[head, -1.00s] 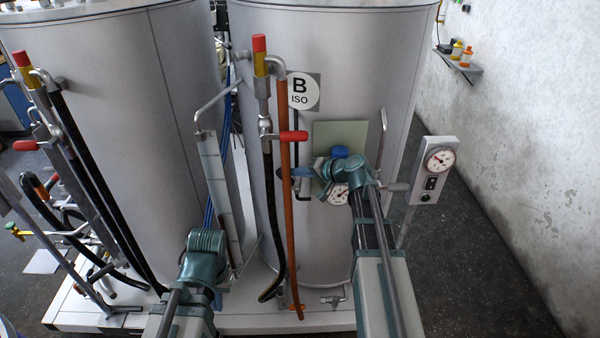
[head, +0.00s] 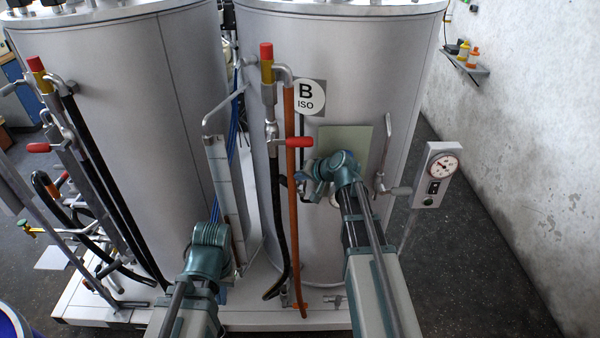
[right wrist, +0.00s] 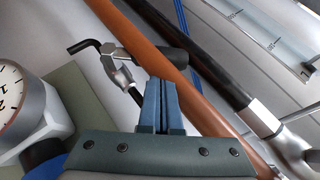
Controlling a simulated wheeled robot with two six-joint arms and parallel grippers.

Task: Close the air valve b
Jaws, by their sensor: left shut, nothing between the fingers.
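Drum B (head: 410,60), a grey tank with a round "B ISO" label (head: 309,97), stands at centre right. In the head view my right gripper (head: 316,176) is by the tank front, fingers mostly hidden. My left gripper (head: 209,235) is low between the drums, shut and empty, its fingertips hidden by the wrist.
A red-handled valve (head: 297,142) is on the black hose beside the orange pipe. A pressure gauge (right wrist: 12,98) is left of my right fingers. A metal lever (head: 386,150) and a gauge box (head: 436,174) stand to the right. The floor at right is clear.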

